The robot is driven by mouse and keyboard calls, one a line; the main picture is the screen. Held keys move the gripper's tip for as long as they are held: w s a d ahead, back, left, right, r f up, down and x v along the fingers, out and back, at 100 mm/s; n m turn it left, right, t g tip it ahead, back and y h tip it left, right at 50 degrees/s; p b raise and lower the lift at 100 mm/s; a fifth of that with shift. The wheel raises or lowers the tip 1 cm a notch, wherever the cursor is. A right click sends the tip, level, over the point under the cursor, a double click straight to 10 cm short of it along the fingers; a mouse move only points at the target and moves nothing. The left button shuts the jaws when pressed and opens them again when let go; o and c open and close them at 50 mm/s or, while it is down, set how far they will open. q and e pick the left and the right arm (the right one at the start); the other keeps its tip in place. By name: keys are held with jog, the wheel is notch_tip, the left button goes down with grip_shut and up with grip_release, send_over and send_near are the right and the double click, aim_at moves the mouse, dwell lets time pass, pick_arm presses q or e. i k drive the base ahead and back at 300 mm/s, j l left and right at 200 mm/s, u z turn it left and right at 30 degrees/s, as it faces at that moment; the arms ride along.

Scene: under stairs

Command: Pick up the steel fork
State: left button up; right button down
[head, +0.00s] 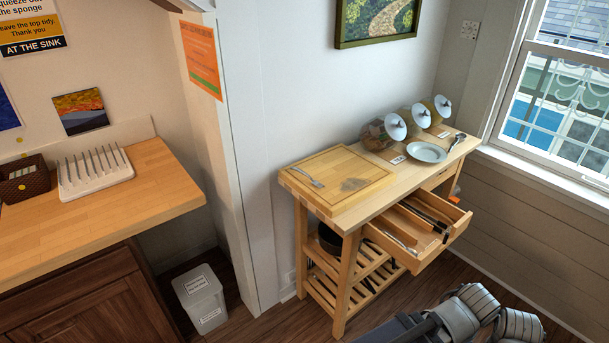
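The steel fork (308,177) lies on a wooden cutting board (338,180) at the left end of a wooden kitchen trolley, in the head view. It lies near the board's back left edge, and nothing covers it. Grey links of my own arm show at the bottom right, in front of the trolley and well apart from the fork. I see no fingertips of either gripper in this view.
The trolley's drawer (420,232) stands open with utensils inside, sticking out at the front. A white plate (426,152), a spoon (457,142) and several tilted jars (384,132) occupy the trolley's right end. A white bin (201,298) stands at left. Some floor shows before the trolley.

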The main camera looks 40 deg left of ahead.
aim_at(315, 181)
jog(key=u, duration=1.5)
